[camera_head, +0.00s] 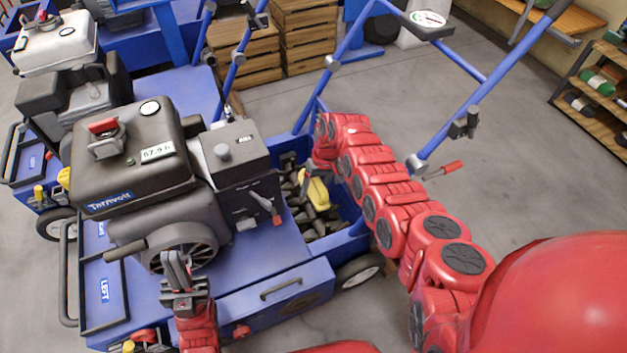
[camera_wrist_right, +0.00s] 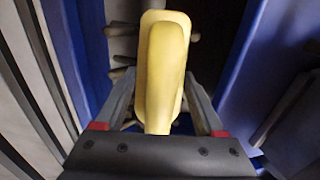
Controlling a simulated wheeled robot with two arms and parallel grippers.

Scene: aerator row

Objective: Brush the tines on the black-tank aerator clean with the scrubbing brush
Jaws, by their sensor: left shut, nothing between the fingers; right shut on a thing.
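The black-tank aerator (camera_head: 135,155) stands in front of me, a blue machine with a black tank and engine. Its dark tines (camera_head: 322,222) show in the open bay at its right side, and brownish tine ends also show in the right wrist view. My right gripper (camera_head: 318,172) reaches into that bay. It is shut on the yellow scrubbing brush (camera_wrist_right: 163,65), which also shows in the head view (camera_head: 316,193). The brush is over the tines; whether it touches them I cannot tell. My left gripper (camera_head: 177,272) is shut and empty in front of the engine.
Blue bay walls (camera_wrist_right: 262,60) flank the right gripper closely. The aerator's blue handlebar (camera_head: 480,95) rises behind the right arm. A white-tank aerator (camera_head: 58,45) stands at the left. Wooden crates (camera_head: 300,45) are behind. A shelf (camera_head: 595,105) stands at the right, with clear floor before it.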

